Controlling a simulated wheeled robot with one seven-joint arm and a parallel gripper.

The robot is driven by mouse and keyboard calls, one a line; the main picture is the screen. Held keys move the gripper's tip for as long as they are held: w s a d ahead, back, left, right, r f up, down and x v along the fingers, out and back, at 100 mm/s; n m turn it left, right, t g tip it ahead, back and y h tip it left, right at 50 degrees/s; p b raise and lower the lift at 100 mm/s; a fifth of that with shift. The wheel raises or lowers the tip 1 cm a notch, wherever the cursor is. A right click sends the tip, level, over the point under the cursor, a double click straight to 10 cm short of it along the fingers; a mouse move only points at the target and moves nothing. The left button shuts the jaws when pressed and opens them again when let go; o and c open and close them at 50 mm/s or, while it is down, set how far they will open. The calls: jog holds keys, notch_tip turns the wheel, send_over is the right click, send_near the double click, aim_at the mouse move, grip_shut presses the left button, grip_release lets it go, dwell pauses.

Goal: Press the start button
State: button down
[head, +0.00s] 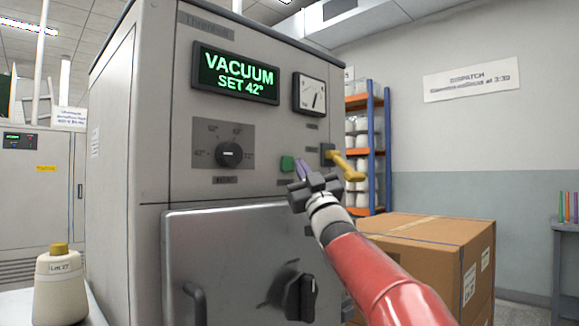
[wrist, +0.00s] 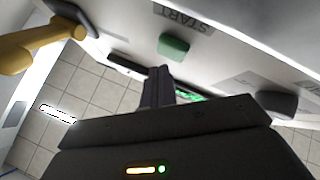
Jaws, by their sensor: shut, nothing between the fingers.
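The start button is a small green button (head: 287,163) on the front of the grey machine (head: 150,120), right of the dial. In the wrist view the green button (wrist: 173,46) stands out beside a label (wrist: 183,17) reading START. My gripper (head: 301,166) is shut and empty, its fingertips just right of the button in the head view. In the wrist view the closed fingertips (wrist: 160,72) appear below the button, with a gap in the picture. I cannot tell that they touch it. The button's face is not hidden.
A yellow lever (head: 346,166) sticks out right of my gripper. A black dial (head: 229,154) is to the left, below a display (head: 236,75) reading VACUUM SET 42°. A lower door (head: 225,250) has a black knob (head: 302,298). A cardboard box (head: 400,235) stands at right.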

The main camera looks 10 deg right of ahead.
jog(key=shift+s+d+b, duration=0.55)
jog(key=shift+s+d, duration=0.2)
jog(key=shift+s, duration=0.25)
jog(key=shift+s+d+b, duration=0.5)
jog(key=shift+s+d, duration=0.2)
jog(key=shift+s, duration=0.3)
